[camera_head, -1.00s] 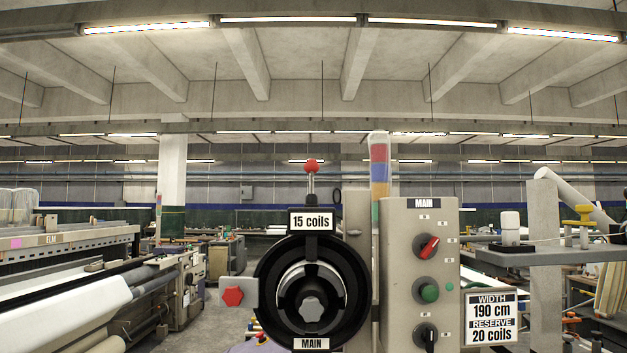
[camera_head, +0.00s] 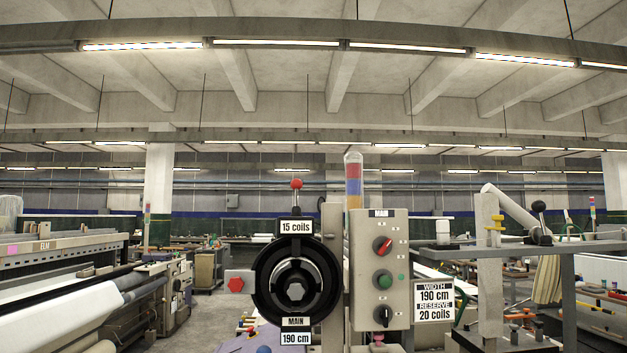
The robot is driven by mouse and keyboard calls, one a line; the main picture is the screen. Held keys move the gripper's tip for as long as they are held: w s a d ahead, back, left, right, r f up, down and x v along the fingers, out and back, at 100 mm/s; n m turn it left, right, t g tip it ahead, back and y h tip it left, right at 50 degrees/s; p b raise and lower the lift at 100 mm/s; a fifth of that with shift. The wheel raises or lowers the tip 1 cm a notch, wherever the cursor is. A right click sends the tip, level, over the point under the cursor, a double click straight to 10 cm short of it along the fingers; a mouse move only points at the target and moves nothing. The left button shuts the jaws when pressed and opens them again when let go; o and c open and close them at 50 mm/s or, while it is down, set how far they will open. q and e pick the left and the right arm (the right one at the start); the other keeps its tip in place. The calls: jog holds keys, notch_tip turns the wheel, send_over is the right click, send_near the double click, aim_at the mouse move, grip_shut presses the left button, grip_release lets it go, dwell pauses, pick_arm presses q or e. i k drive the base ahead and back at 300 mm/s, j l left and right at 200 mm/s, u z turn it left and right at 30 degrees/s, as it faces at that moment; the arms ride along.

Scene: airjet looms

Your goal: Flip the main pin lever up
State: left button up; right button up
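The main feeder unit is a round black drum (camera_head: 272,282) with a silver hub (camera_head: 296,292), standing in the lower middle. Its labels read "15 coils" (camera_head: 294,227) above and "MAIN" (camera_head: 296,322) with "190 cm" below. A short lever with a red ball knob (camera_head: 296,184) sticks up above the "15 coils" label; it looks upright. A red hexagonal knob (camera_head: 236,285) sits on a grey plate at the drum's left. Neither of my grippers is in view.
Right of the drum is a grey "MAIN" control box (camera_head: 365,270) with red, green and black knobs. A sign (camera_head: 434,301) reads width 190 cm, reserve 20 coils. A loom (camera_head: 60,290) stands left. A grey post and shelf (camera_head: 490,270) stand right. An aisle shows left of the drum.

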aim_at(296, 184)
jog(key=z, duration=1.3)
jog(key=j+z, duration=0.25)
jog(key=k+j+z, duration=0.1)
jog(key=j+z, duration=0.15)
jog(key=k+j, duration=0.1)
jog(key=j, duration=0.4)
jog(key=k+j, duration=0.1)
jog(key=j, duration=0.35)
jog(key=k+j, duration=0.1)
jog(key=j, duration=0.4)
jog(key=k+j, duration=0.1)
jog(key=j, duration=0.4)
jog(key=k+j, duration=0.1)
jog(key=j, duration=0.4)
jog(key=k+j, duration=0.1)
jog(key=j, duration=0.35)
jog(key=k+j, duration=0.1)
jog(key=j, duration=0.4)
jog(key=k+j, duration=0.1)
jog(key=j, duration=0.4)
